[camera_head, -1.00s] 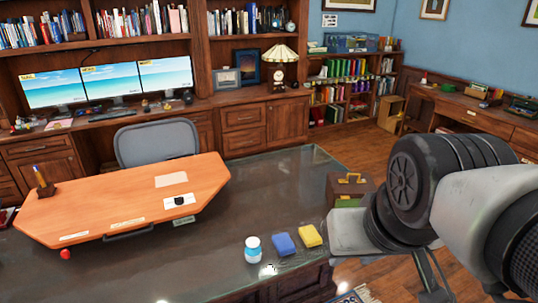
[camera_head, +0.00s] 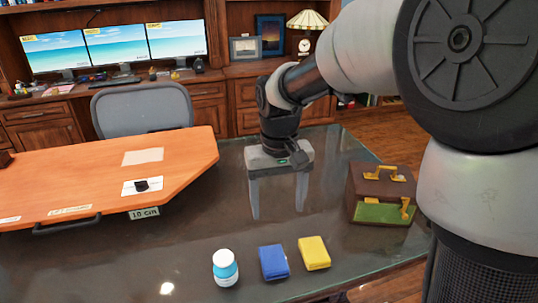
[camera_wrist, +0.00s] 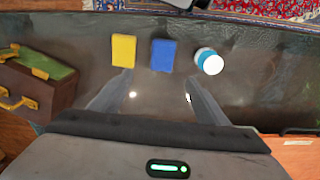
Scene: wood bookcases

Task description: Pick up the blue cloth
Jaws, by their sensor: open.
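The blue cloth (camera_head: 273,262) is a small folded block lying flat near the front edge of the dark glass-topped desk. A yellow cloth (camera_head: 314,253) lies just to its right, and a white bottle with a blue band (camera_head: 225,268) stands to its left. My gripper (camera_head: 278,214) is open and empty above the desk, pointing down, behind the cloths and apart from them. In the wrist view the blue cloth (camera_wrist: 163,55) lies ahead of my gripper (camera_wrist: 160,92), roughly centred between its two fingers, with the yellow cloth to its left and the bottle to its right.
A brown and green case (camera_head: 381,195) with yellow handles stands at the desk's right end. An orange board (camera_head: 100,178) covers the desk's left part. A grey chair (camera_head: 142,108) stands behind. The dark glass (camera_head: 185,235) between board and cloths is clear.

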